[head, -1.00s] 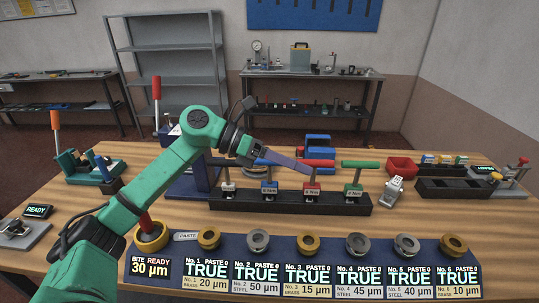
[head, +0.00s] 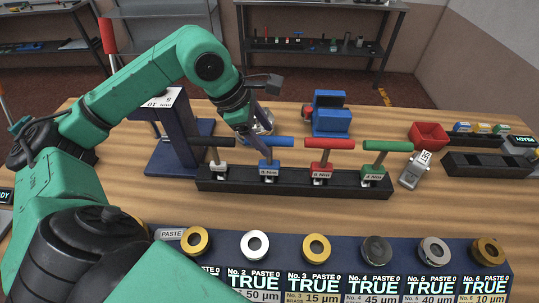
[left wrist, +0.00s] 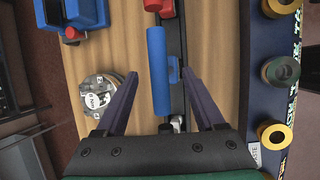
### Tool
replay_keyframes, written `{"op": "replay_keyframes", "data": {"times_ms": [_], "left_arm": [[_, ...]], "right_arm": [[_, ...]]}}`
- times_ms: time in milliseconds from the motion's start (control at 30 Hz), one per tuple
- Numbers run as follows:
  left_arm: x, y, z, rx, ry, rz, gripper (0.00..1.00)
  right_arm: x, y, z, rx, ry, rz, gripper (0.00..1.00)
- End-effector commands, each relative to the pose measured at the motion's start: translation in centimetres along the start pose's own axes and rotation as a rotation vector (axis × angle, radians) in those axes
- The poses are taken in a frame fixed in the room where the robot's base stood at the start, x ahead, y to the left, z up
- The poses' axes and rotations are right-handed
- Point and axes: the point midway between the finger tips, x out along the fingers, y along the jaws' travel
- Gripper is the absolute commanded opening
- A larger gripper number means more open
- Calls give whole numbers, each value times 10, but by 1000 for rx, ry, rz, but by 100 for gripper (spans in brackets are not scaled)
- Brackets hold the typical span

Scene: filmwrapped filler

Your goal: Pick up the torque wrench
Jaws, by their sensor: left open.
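Several T-handled torque wrenches stand upright in a black rack (head: 240,184) on the bench. Their handles are black (head: 212,142), blue (head: 272,143), red (head: 330,143) and green (head: 387,146). My left gripper (head: 264,146) points down at the blue-handled wrench, its fingers partly over that handle. In the left wrist view the open fingers (left wrist: 161,73) are spread on either side of the blue handle (left wrist: 159,70), with a gap to each side. Whether they are at the handle's height I cannot tell. My right gripper is not in view.
A round metal device (left wrist: 100,95) lies close to one finger. A navy stand (head: 182,140) is left of the rack and a blue vise-like block (head: 330,117) behind it. A red bin (head: 428,135) is at right. A panel of rings (head: 215,262) runs along the front.

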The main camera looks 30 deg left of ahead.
Motion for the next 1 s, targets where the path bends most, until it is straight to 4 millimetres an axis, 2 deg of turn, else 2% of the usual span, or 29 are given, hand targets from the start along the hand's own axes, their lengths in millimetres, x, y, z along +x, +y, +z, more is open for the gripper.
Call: {"op": "replay_keyframes", "data": {"times_ms": [167,233,367,533,567,600,733,1000], "left_arm": [[21,-3,2,-1,1,-7,70],[36,-4,3,-2,-2,-6,70],[55,-4,2,-1,-3,-2,70],[58,-4,0,-1,-1,0,70],[58,-3,0,-1,-1,0,67],[58,-3,0,-1,-1,0,51],[58,-3,0,-1,-1,0,2],[57,-3,1,-1,-2,1,0]], "right_arm": [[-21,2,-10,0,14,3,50],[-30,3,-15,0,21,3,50],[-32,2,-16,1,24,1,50],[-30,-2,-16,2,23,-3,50],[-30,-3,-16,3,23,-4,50],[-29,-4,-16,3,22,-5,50],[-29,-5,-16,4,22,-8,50],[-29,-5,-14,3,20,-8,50]]}}
